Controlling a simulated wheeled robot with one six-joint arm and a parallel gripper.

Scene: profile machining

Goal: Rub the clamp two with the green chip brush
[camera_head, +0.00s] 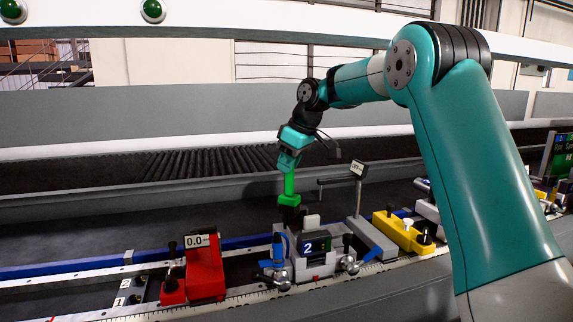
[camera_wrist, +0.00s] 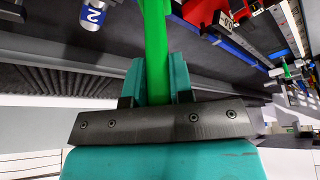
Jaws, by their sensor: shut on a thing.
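My gripper (camera_head: 288,165) is shut on the green chip brush (camera_head: 289,190), which hangs roughly upright with its head down. The brush also shows in the wrist view (camera_wrist: 155,40), between the teal fingers. Clamp two (camera_head: 314,262), a grey block with a dark "2" plate and shiny knobs, sits on the rail just below the brush. The dark bristle end is close above the back of the clamp; I cannot tell whether they touch. In the wrist view, part of a thing with a "2" label (camera_wrist: 93,14) shows at the top left.
A red block reading "0.0" (camera_head: 205,268) stands on the rail left of the clamp. A grey post with a small display (camera_head: 358,190) stands close on the right, then a yellow block (camera_head: 403,232). A roller conveyor (camera_head: 210,165) runs behind.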

